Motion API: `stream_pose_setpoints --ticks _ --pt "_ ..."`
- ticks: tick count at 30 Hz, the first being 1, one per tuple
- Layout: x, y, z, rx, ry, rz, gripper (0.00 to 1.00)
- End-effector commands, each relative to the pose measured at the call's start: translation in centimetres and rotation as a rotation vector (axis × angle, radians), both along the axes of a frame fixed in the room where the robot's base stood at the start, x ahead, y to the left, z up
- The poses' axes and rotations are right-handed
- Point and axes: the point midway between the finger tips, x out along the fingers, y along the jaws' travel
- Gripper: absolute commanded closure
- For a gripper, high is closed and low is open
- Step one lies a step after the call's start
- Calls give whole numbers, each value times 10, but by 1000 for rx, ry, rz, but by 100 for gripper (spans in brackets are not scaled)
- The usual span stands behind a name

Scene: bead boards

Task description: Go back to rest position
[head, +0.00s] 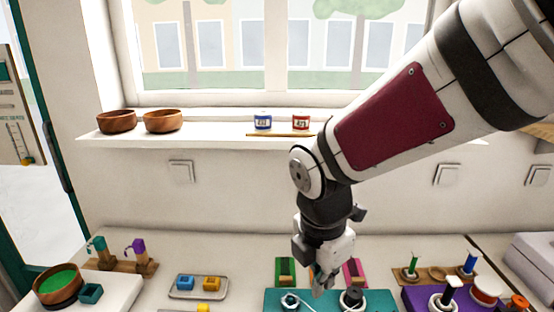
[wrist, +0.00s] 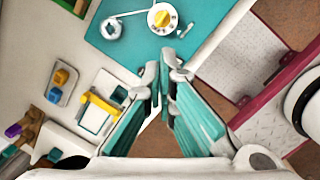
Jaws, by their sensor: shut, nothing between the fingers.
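My gripper (head: 321,284) hangs from the arm over the teal board (head: 275,304) at the front of the counter in the head view. In the wrist view, its fingers (wrist: 163,80) are together with nothing between them. The teal board (wrist: 128,62) lies beyond the fingertips there, with a yellow dial (wrist: 161,17) and a pale round fitting (wrist: 111,28) on it. The gripper looks apart from the board, but the exact gap is hard to judge.
A tray (head: 188,295) with blue and yellow blocks lies left of the teal board. A purple board (head: 411,296) with spools stands to the right. Bowls (head: 163,121) and two small pots (head: 263,121) stand on the sill.

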Motion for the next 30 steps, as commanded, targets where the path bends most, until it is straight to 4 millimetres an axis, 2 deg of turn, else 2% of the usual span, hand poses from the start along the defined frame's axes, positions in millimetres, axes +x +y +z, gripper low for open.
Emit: stream_pose_setpoints --ticks 1,3,9,15,18,24,30 --pt "-6 -14 14 16 -39 -148 100" --pt "-16 -31 28 51 -87 -371 100" --pt "-53 -74 63 206 -207 -1000 100" --pt "-93 -103 84 425 -273 -1586 100" --pt "-109 -111 88 525 -276 -1807 100" --pt "-125 -118 91 636 -258 -2040 100" --pt "-127 -118 91 647 -254 -2068 100"
